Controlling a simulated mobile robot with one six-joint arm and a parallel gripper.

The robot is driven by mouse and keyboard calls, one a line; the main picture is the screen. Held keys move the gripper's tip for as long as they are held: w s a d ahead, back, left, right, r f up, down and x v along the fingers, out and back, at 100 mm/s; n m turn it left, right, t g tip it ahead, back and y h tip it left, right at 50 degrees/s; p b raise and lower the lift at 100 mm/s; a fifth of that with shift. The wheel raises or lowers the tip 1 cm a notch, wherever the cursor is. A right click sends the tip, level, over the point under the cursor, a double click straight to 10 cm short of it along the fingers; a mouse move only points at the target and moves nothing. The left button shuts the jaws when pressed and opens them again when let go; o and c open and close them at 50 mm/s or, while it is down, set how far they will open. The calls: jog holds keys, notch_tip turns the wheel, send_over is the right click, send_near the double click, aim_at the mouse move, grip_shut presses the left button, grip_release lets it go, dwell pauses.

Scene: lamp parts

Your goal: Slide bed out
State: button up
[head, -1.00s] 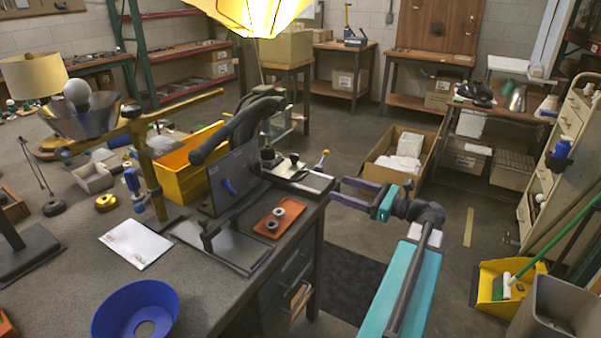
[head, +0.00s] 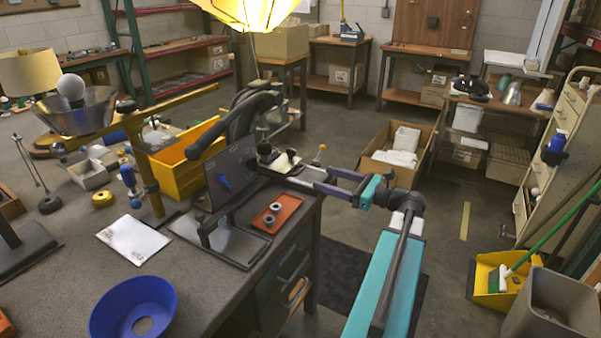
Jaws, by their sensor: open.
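A dark press-like machine (head: 232,172) with a thick black curved arm and an upright grey plate stands near the right edge of the workbench. Its low bed (head: 283,166), a dark plate with small fittings on top, lies on its right side at the bench edge. The fingers partly hide that end. I cannot tell whether they touch it.
An orange tray (head: 283,222) with two small rings lies just in front of the bed. A yellow bin (head: 175,165) stands behind the machine, and a blue bowl (head: 125,315) sits at the bench front. An open cardboard box (head: 378,167) is on the floor beyond my arm.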

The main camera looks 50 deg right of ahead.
aim_at(301, 169)
jog(key=x, duration=1)
